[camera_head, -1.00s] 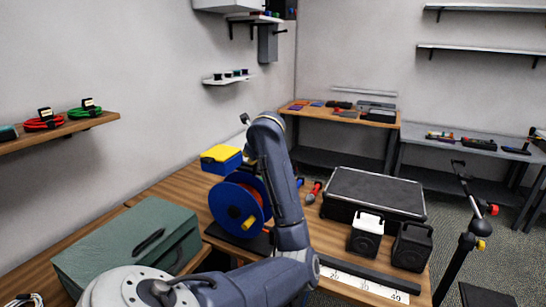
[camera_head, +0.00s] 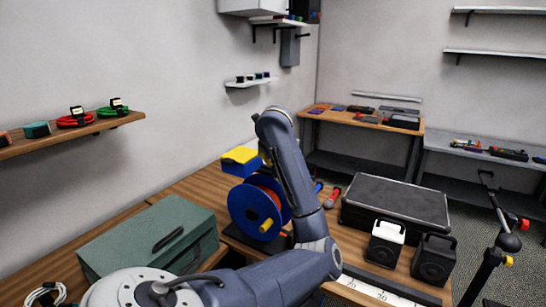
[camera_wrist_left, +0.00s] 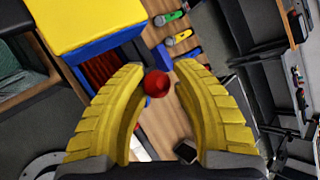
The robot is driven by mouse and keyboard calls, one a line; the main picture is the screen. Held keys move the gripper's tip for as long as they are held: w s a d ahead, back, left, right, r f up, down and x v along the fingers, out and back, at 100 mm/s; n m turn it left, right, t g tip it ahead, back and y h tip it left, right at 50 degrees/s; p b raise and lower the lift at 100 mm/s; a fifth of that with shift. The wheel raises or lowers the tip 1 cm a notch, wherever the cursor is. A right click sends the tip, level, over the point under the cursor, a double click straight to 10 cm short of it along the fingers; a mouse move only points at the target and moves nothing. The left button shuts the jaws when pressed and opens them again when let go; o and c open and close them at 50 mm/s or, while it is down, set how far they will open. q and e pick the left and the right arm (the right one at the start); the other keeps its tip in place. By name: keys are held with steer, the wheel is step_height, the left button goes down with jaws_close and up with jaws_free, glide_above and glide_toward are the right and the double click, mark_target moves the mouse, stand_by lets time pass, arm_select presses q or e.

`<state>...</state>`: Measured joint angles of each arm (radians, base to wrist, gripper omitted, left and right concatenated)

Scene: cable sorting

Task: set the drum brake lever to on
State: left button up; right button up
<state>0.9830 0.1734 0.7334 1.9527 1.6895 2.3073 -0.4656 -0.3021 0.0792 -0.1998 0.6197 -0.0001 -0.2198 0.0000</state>
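The cable drum (camera_head: 243,207) has blue flanges and red cable, with a yellow handle on its face. It stands on the wooden bench, partly behind my left arm. In the left wrist view, a round red knob (camera_wrist_left: 157,84), which looks like the brake lever's end, shows between the yellow fingers of my left gripper (camera_wrist_left: 163,68). The fingers are apart, one on each side of the knob, with a gap visible at the right finger. I cannot tell whether the left finger touches it. The lever's shaft and position are hidden. My left gripper is hidden in the head view. My right gripper is not in view.
A blue box with a yellow top (camera_head: 240,155) stands behind the drum. A green case (camera_head: 150,235) is at the left.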

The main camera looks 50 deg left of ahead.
arm_select(q)
steer(key=o, duration=0.6)
steer(key=shift+a+f, duration=0.1)
steer(key=shift+v, duration=6)
steer(key=shift+s, duration=0.1)
